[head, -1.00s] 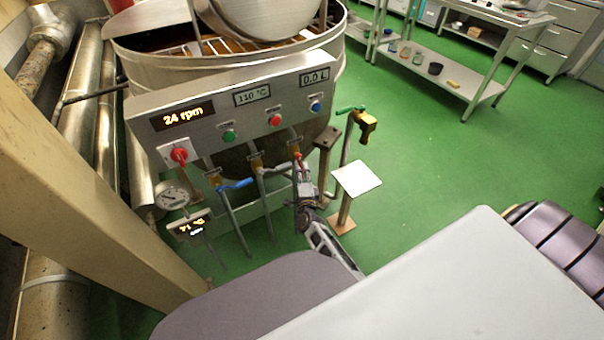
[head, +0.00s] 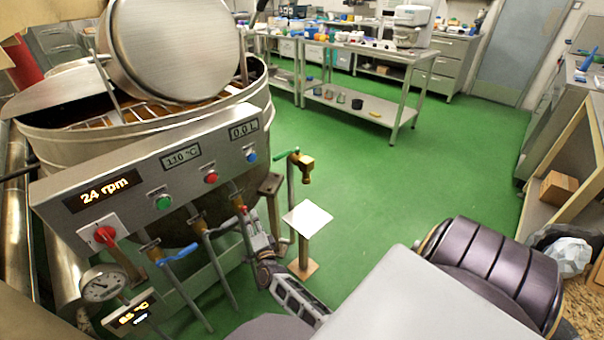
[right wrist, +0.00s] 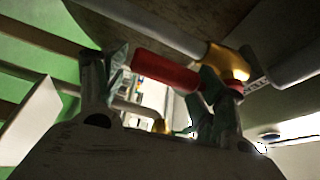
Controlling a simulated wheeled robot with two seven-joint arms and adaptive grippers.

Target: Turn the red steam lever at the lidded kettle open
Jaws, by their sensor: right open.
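The lidded kettle (head: 60,132) stands at the left in the head view, with its round lid (head: 172,48) raised. Pipes with valves come out below its control panel. The red lever (head: 243,209) is on the rightmost of these pipes; it shows large in the right wrist view (right wrist: 165,73), joined to a brass valve (right wrist: 226,62). My right gripper (head: 250,224) is at this lever. In the right wrist view its open fingers (right wrist: 163,92) stand either side of the red handle, with the right finger overlapping its valve end. I cannot tell whether they touch. My left gripper is out of view.
A blue lever (head: 180,255) and a pale lever (head: 222,222) sit left of the red one. A white plate on a post (head: 308,218) and a brass tap (head: 306,168) stand close to the right. Green floor (head: 400,195) is clear beyond.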

